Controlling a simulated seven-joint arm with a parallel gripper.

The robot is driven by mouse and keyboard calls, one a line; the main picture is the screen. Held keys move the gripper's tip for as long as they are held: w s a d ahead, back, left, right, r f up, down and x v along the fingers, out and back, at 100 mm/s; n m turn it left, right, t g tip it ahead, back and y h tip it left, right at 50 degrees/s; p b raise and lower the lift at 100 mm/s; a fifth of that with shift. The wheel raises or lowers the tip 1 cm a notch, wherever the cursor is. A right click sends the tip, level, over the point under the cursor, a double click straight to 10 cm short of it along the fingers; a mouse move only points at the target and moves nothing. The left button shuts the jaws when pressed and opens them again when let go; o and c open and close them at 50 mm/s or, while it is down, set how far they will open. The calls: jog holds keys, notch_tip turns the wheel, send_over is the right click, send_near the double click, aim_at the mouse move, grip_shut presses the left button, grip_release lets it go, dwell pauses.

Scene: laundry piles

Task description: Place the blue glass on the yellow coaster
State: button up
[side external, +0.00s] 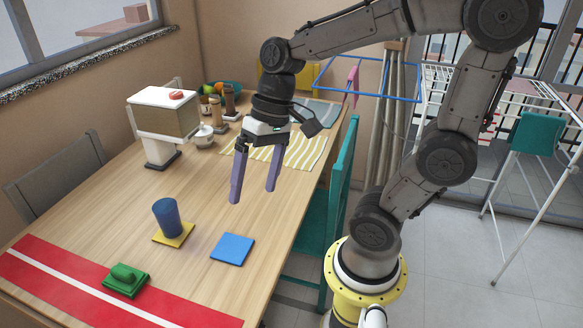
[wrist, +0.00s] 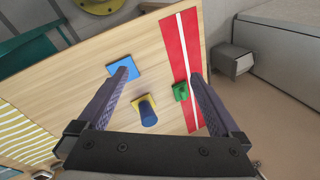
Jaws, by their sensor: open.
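The blue glass (side external: 167,217) stands on the yellow coaster (side external: 174,236) on the wooden table, looking slightly tilted in the side view. In the wrist view the blue glass (wrist: 148,115) also appears over the yellow coaster (wrist: 137,104), between the fingers in the picture but well below them. My gripper (side external: 254,194) is open and empty, above the table and up to the right of the glass, apart from it. In the wrist view both fingers of my gripper (wrist: 166,82) are spread wide with nothing between the tips.
A blue square coaster (side external: 233,249) lies right of the yellow one. A green block-like item (side external: 125,280) sits on a red runner (side external: 60,277) in front. A white-topped machine (side external: 163,125), a bowl (side external: 203,136) and a striped cloth (side external: 300,150) are farther back. A teal chair (side external: 341,190) stands at the table's right edge.

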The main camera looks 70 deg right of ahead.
jog(key=s+d+r+n+t+h, duration=0.2)
jog(key=s+d+n+t+h, duration=0.1)
jog(key=s+n, duration=0.1)
jog(key=shift+s+n+t, duration=0.3)
jog(key=shift+s+t, duration=0.1)
jog(key=shift+s, duration=0.5)
jog(key=shift+r, duration=0.15)
dwell(0.4)
